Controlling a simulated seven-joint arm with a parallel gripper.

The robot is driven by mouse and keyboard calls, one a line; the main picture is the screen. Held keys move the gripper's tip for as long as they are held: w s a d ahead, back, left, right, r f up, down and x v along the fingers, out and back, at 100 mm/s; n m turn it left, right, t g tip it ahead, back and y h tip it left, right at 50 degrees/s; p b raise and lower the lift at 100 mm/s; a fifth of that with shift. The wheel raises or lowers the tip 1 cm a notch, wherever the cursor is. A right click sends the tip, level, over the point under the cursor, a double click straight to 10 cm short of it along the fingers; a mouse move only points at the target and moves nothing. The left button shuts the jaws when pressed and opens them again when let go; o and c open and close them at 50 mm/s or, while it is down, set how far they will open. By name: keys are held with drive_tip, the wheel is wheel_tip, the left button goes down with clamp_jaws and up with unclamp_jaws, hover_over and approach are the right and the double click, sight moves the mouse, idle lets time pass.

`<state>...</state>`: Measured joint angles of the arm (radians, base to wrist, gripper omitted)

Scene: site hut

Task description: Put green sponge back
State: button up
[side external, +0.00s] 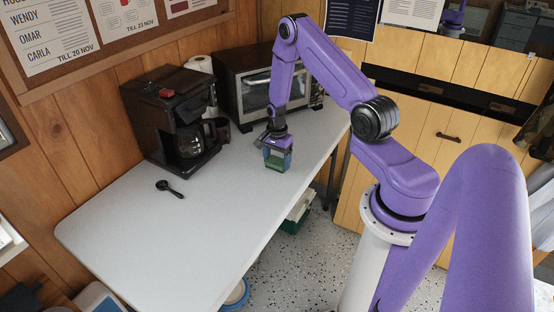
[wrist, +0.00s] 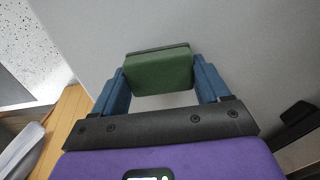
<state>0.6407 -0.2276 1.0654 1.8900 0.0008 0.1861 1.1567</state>
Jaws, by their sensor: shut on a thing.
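The green sponge (wrist: 160,72) is a block between the two blue fingers of my gripper (wrist: 160,80) in the wrist view. My gripper is shut on it, with a finger against each side. In the side view my gripper (side external: 278,158) points down near the far right part of the grey table (side external: 140,240), and the green sponge (side external: 275,163) shows low between the fingers. I cannot tell whether the sponge touches the table top.
A black coffee maker (side external: 170,120) stands left of my gripper, with a dark mug (side external: 222,128) beside it. A toaster oven (side external: 248,85) and a paper roll (side external: 200,64) stand behind. A black scoop (side external: 170,188) lies on the table. The table's front left is clear.

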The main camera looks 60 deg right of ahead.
drive_tip(key=shift+f, duration=0.1)
drive_tip(key=o, duration=1.1)
